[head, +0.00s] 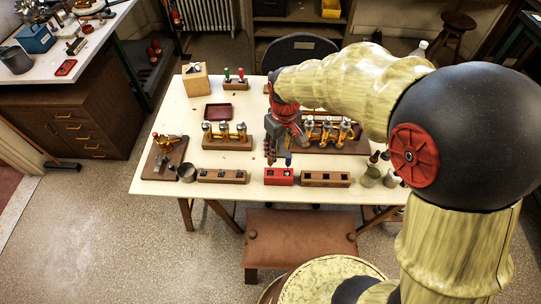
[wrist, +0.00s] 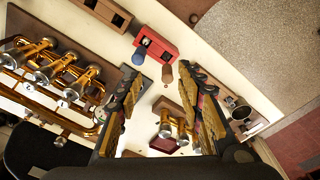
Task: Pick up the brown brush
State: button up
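A red block (wrist: 156,43) with dark sockets stands near the front edge of the table; it also shows in the head view (head: 279,177). The brown brush (wrist: 167,74) stands at the block, showing its rounded brown end. A blue-ended tool (wrist: 138,54) stands beside it, and its blue end shows in the head view (head: 288,161). My gripper (wrist: 158,76) is open and empty, with the brown brush showing between and just beyond its fingertips. In the head view my gripper (head: 277,152) hangs just behind the red block, and the brush is hard to make out there.
Wooden socket blocks stand left (head: 222,176) and right (head: 325,179) of the red block. Valve racks stand behind, left (head: 227,142) and right (head: 350,146). A metal cup (head: 187,173) stands at left, glass jars (head: 371,176) at right. A brown bench (head: 298,238) is in front.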

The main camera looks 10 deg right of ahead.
aim_at(270, 164)
jog(key=shift+n+g, duration=0.5)
jog(key=shift+n, duration=0.1)
jog(key=f+p, duration=0.1)
jog(key=w+a+f, duration=0.1)
jog(key=w+a+f+p, duration=0.1)
jog(key=shift+w+f+p, duration=0.1)
jog(key=shift+f+p, duration=0.2)
jog(key=shift+f, duration=0.1)
jog(key=shift+a+f, duration=0.15)
jog(key=shift+f, duration=0.2)
jog(key=f+b, duration=0.2)
jog(key=f, duration=0.6)
jog(key=shift+w+f, duration=0.1)
jog(key=shift+w, duration=0.1)
jog(key=shift+c, duration=0.8)
jog(key=c, duration=0.8)
grip_shut()
